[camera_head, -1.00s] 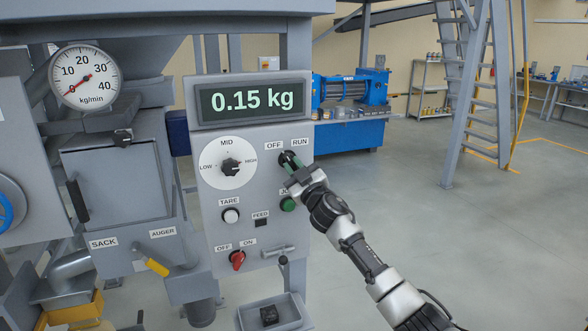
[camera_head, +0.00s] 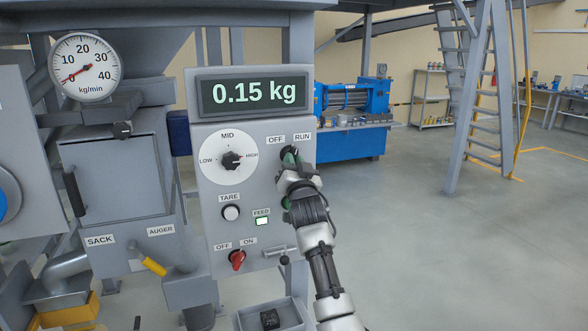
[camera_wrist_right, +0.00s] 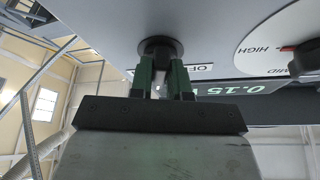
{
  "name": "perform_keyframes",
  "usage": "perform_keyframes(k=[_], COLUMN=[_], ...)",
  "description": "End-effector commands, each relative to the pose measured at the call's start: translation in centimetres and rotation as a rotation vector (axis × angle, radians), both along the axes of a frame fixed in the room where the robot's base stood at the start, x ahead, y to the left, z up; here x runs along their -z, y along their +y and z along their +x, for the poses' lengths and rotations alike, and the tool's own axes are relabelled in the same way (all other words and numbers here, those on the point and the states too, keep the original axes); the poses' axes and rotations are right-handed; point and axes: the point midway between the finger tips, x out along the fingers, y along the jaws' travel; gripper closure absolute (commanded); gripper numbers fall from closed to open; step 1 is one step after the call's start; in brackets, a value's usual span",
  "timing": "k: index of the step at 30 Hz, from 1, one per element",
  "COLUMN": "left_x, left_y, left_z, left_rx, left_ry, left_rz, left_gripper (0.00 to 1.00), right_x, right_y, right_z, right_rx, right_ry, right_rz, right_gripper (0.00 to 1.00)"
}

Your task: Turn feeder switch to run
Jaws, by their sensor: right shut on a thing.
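The feeder switch (camera_head: 290,150) is a dark knob under the OFF and RUN labels on the grey control panel (camera_head: 209,262). In the head view my right gripper (camera_head: 291,160) covers most of it, so its pointer is hidden. In the wrist view the knob (camera_wrist_right: 160,46) sits between the two green fingers of my right gripper (camera_wrist_right: 161,74), which is shut on it. The FEED lamp (camera_head: 262,221) is lit pale green. My left gripper is not in view.
The display (camera_head: 253,94) reads 0.15 kg. The dial gauge (camera_head: 86,66) needle is near 0. The speed dial (camera_head: 231,161), TARE button (camera_head: 231,213) and red OFF/ON switch (camera_head: 237,260) are left of my right arm. Open floor lies to the right.

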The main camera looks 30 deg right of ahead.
Motion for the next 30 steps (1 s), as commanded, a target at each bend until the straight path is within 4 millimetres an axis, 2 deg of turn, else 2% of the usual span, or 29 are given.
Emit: perform_keyframes(k=[12, 28, 29, 30], left_x=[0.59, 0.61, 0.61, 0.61], left_y=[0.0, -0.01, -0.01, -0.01], left_z=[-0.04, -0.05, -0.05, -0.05], left_rx=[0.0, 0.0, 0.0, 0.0], left_ry=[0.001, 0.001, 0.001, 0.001], left_rz=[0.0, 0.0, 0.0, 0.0], left_gripper=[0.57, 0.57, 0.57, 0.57], right_x=[0.0, -0.07, -0.07, -0.08], right_y=[0.22, 0.16, 0.17, 0.17], right_z=[0.08, 0.06, 0.06, 0.05], right_rx=[-0.002, -0.001, -0.001, -0.001], right_ry=[-0.042, -0.049, -0.049, -0.049], right_rz=[0.183, 0.208, 0.208, 0.208], right_gripper=[1.0, 1.0, 0.81, 0.75])
